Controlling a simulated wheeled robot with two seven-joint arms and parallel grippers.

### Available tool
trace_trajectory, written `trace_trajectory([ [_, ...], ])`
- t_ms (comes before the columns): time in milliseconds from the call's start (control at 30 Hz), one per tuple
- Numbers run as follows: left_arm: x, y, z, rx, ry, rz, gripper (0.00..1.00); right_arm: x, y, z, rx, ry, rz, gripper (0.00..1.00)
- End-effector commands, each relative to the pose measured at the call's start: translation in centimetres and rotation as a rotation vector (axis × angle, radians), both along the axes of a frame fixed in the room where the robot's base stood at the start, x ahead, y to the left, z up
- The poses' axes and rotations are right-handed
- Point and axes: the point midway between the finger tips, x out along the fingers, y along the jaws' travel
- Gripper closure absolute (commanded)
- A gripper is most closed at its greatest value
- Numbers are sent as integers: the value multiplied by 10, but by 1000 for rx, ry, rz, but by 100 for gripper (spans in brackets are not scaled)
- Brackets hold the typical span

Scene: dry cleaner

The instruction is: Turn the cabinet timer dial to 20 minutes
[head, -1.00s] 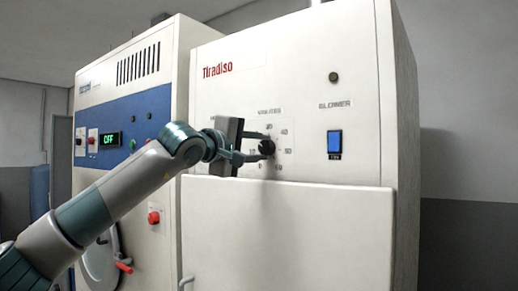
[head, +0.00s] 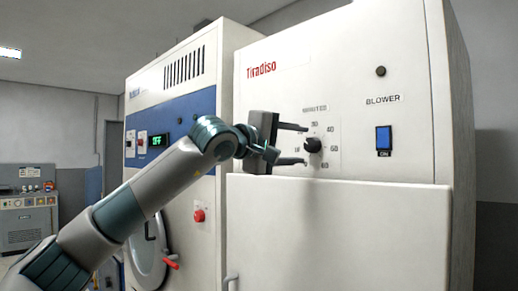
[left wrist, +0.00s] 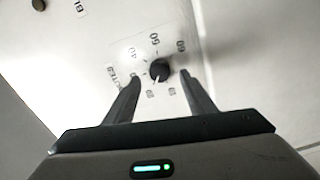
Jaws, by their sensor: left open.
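The timer dial (head: 313,145) is a black knob on the white cabinet front (head: 280,95), under the word MINUTES and ringed by numerals. My left gripper (head: 304,145) is open, its two fingers apart, just left of the dial in the head view. In the left wrist view the dial (left wrist: 159,70) shows between and beyond the fingertips (left wrist: 161,77), with a gap on each side. A pale mark on the dial points down in that view, toward a small numeral that looks like 20, but it is blurred. My right gripper is not in view.
A blue BLOWER switch (head: 384,139) and a dark round button (head: 381,71) are right of the dial. A white cabinet door (head: 335,230) lies below. A blue-panelled machine (head: 180,110) with a red button (head: 199,215) stands at the left.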

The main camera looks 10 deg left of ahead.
Motion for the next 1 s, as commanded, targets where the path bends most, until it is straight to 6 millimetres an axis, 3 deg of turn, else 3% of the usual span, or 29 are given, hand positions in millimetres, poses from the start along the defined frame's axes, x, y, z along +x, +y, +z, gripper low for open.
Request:
trace_trajectory([
  [233,-41,31,-3,0,-4,1,50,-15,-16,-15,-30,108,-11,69],
  [600,-95,69,-1,0,-3,1,50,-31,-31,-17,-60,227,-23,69],
  [1000,-110,79,0,1,1,0,50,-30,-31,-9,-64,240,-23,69],
])
